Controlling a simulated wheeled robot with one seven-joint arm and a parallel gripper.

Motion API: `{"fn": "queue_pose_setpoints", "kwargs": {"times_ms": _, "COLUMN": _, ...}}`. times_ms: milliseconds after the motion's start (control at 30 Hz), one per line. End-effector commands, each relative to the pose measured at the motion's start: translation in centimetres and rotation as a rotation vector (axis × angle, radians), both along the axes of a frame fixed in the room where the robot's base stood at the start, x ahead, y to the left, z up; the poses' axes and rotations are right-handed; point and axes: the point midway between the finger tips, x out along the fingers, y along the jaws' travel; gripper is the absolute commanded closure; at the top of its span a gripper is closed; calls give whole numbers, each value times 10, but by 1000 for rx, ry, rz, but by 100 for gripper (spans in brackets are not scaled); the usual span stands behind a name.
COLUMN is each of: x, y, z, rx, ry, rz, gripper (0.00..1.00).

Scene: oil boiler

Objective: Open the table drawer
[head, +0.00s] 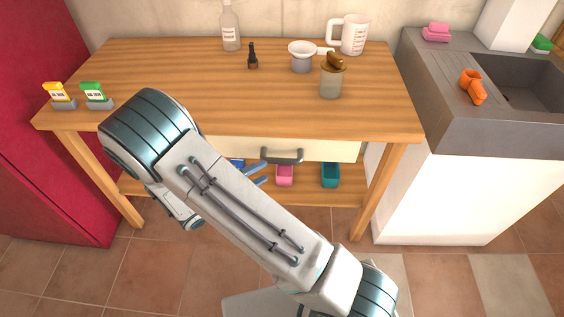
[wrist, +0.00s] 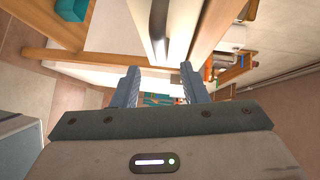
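The wooden table (head: 190,70) has a cream drawer front (head: 335,151) under its top, which looks shut. A grey bar handle (head: 282,156) sits on the drawer front. In the wrist view the handle (wrist: 158,30) is ahead of my fingers, roughly in line with the gap between them, with the drawer front (wrist: 180,22) beside it. My gripper (wrist: 160,75) has its two blue fingers apart with nothing between them. In the head view my gripper (head: 262,174) is just left of and below the handle, not seen touching it. My arm hides the drawer's left part.
The lower shelf holds a pink container (head: 285,175) and a teal container (head: 330,174). A bottle (head: 230,30), measuring jug (head: 354,36) and jar (head: 331,80) stand on the tabletop. A sink counter (head: 440,95) is right; a red cabinet (head: 40,130) is left.

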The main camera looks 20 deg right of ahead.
Motion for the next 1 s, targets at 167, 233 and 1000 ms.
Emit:
{"fn": "queue_pose_setpoints", "kwargs": {"times_ms": 167, "x": 16, "y": -36, "z": -7, "rx": 0, "ry": 0, "rz": -5, "gripper": 60}}
{"fn": "queue_pose_setpoints", "kwargs": {"times_ms": 233, "x": 23, "y": -48, "z": -9, "rx": 1, "ry": 0, "rz": -4, "gripper": 60}}
{"fn": "queue_pose_setpoints", "kwargs": {"times_ms": 1000, "x": 39, "y": -80, "z": -13, "rx": 2, "ry": -1, "rz": -2, "gripper": 99}}
